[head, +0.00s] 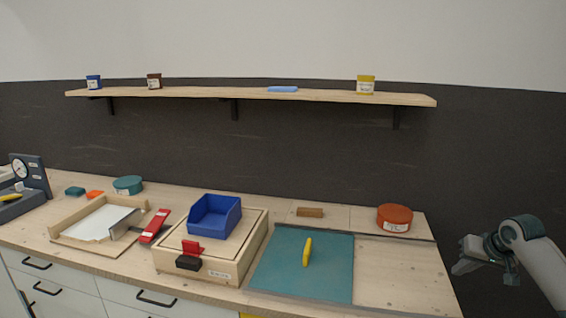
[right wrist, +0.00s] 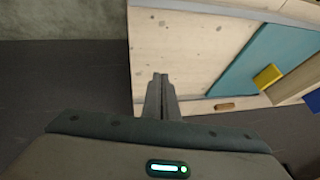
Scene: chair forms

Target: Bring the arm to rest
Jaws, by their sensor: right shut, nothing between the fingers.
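My right gripper (head: 459,269) is off the right end of the workbench in the head view, with its arm coming in from the right edge. My left gripper does not show in the head view.
The workbench (head: 400,280) holds a teal mat (head: 330,270) with a yellow object (head: 307,252), a round red container (head: 394,217), a wooden box (head: 210,270) with a blue bin (head: 214,217), and a wooden tray (head: 75,240). A shelf (head: 220,93) spans the wall.

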